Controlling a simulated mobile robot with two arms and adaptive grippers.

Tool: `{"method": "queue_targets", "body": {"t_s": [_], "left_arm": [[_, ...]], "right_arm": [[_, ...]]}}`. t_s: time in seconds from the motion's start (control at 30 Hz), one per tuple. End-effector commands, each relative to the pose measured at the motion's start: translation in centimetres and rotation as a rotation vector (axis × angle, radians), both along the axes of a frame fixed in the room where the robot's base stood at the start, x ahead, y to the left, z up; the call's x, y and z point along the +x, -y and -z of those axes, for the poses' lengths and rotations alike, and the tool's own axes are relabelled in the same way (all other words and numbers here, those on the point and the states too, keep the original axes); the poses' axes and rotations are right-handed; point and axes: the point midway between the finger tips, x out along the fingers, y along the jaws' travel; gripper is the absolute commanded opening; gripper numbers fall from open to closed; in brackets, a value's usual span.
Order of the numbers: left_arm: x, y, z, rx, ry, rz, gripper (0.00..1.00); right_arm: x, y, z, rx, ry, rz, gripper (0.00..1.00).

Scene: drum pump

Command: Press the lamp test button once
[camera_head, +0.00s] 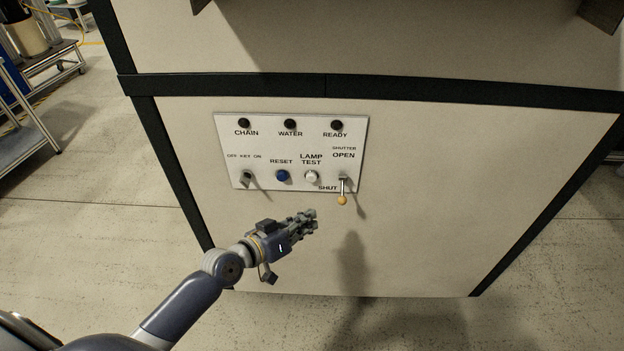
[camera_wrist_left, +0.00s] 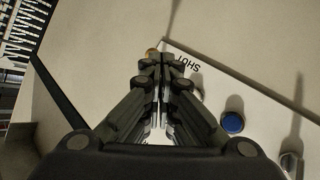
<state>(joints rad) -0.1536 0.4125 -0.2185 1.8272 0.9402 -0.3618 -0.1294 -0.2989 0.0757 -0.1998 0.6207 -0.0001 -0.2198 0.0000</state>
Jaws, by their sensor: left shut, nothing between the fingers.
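The lamp test button (camera_head: 311,177) is a white round button on the white control panel (camera_head: 225,150), under its LAMP TEST label. In the left wrist view a pale button (camera_wrist_left: 197,94) shows partly behind my fingers. My left gripper (camera_head: 312,217) is shut and empty, its fingertips just below the panel's lower edge in the head view, below the button. The fingers also show shut in the left wrist view (camera_wrist_left: 163,64). I cannot tell how far the fingertips stand from the panel face. My right gripper is not in view.
The blue reset button (camera_head: 282,176) is left of the white one. The shutter lever (camera_head: 342,190), with an orange knob, hangs down at SHUT close on the right. A key switch (camera_head: 247,179) is at left. Three dark lamps line the top. The cabinet face below is bare.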

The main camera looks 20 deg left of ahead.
Motion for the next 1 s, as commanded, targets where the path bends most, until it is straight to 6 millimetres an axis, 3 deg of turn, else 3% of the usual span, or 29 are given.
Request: {"method": "queue_targets", "body": {"t_s": [0.27,0.7,1.0], "left_arm": [[1.0,-0.3,0.2,0.001,0.001,-0.001,0.00],[6.8,-1.8,0.4,0.001,0.001,-0.001,0.00],[8.5,-2.2,0.1,0.000,-0.002,-0.001,0.00]], "right_arm": [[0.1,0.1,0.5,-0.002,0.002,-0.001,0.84],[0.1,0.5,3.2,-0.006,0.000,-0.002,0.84],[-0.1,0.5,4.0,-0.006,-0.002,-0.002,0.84]]}}
